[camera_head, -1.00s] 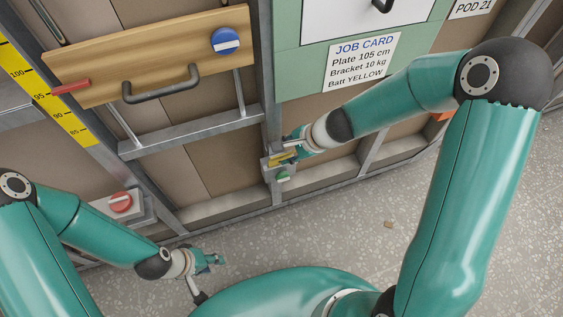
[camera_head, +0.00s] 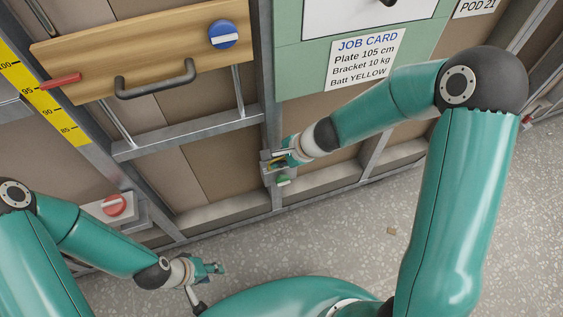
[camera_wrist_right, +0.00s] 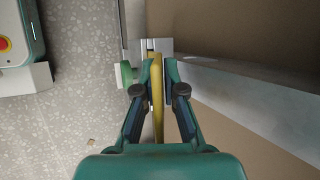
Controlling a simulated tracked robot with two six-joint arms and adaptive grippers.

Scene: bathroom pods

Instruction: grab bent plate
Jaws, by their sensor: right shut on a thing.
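My right gripper (camera_head: 283,157) is at the metal post beside the brown wall panels. In the right wrist view, the right gripper (camera_wrist_right: 157,75) has its two fingers closed on a thin yellow piece (camera_wrist_right: 157,98). A grey metal piece (camera_wrist_right: 163,46) shows just beyond the fingertips, and a grey plate (camera_head: 267,165) shows at the gripper in the head view. I cannot tell whether the yellow and grey parts are one bent plate; the fingers hide part of them. My left gripper (camera_head: 214,268) hangs low over the floor, away from the post; its finger opening is too small to judge.
A green knob (camera_head: 284,180) sits just below the right gripper. A wooden board (camera_head: 150,45) with a black handle and blue knob is at upper left. A red knob (camera_head: 114,205) is on a box at left. The speckled floor (camera_head: 400,225) is mostly clear.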

